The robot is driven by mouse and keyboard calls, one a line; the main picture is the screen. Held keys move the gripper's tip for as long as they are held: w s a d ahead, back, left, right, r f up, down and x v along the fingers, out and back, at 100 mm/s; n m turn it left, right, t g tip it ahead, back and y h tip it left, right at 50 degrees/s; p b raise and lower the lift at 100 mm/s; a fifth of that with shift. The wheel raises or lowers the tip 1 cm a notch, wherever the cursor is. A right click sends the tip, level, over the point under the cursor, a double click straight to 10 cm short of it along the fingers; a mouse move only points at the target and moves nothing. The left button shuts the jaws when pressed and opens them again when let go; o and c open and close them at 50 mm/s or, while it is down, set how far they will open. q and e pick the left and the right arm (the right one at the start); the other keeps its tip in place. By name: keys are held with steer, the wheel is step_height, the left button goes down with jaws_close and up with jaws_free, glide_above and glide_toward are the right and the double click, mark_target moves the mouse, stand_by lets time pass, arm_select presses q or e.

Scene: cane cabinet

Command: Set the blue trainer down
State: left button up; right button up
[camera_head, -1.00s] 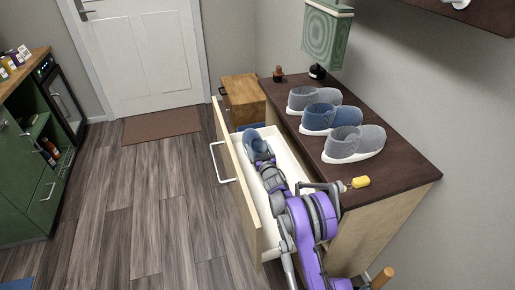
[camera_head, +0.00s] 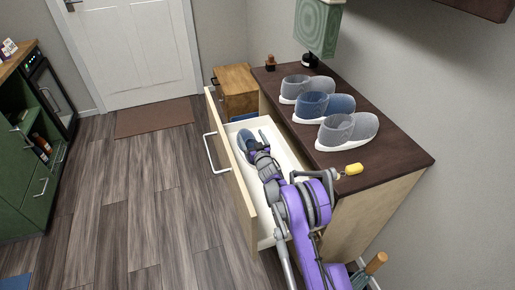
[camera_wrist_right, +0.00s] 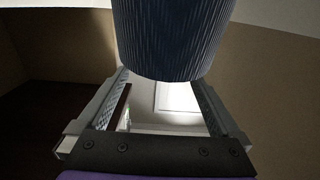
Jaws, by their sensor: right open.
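A blue trainer (camera_head: 245,139) is inside the open drawer (camera_head: 295,160), towards its far end. It appears to rest on the drawer floor, though its underside is hidden. My right gripper (camera_head: 254,149) reaches down into the drawer at the trainer's near end. In the right wrist view the gripper (camera_wrist_right: 160,85) is open, its two fingers apart. A dark blue ribbed surface, apparently the trainer (camera_wrist_right: 172,38), fills the top middle between and beyond the fingers; I cannot tell whether they touch it. My left gripper is not in view.
Three other trainers stand in a row on the cabinet top (camera_head: 390,160): grey (camera_head: 305,88), blue (camera_head: 324,106) and grey (camera_head: 347,130). A wooden box (camera_head: 237,88) stands behind the drawer. Floor to the left is clear.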

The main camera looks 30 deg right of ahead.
steer(key=v, duration=1.2)
